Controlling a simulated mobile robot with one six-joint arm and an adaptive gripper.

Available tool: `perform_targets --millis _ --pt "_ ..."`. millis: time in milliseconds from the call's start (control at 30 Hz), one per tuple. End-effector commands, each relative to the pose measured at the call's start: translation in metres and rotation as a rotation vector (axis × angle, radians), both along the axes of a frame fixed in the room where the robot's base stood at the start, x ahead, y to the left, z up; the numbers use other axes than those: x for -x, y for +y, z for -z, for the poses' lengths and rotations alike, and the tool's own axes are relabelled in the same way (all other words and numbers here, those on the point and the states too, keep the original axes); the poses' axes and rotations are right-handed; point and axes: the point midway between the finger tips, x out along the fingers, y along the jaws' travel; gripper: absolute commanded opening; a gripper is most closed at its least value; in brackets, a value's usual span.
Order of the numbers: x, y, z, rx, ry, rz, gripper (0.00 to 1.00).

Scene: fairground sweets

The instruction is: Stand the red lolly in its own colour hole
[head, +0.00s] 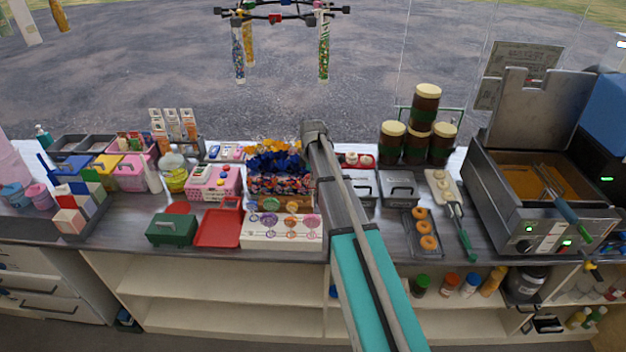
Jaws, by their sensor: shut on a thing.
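A white stepped stand (282,241) is at the front of the counter, left of my arm. It bears several round coloured swirls in purple, orange, green and pink; I cannot tell whether these are lollies or printed marks. I cannot pick out the red lolly or a red hole. My arm reaches up from the bottom right and bends near the back of the counter, just right of the stand. My gripper is not visible; the arm covers the area behind it, so what it holds is hidden.
A red tray (219,229) and a green box (172,229) stand left of the stand. Colourful sweets bins (279,184) are behind it. A doughnut tray (422,234) and a fryer (541,198) are to the right. Hanging tubes (323,56) are above the back.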

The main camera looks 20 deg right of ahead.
Motion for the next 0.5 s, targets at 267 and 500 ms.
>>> perform_targets --millis 267,500 --pt "0.0 0.0 0.024 0.0 0.0 0.0 0.0" --pt "0.0 0.0 0.045 0.0 0.0 0.0 0.0"
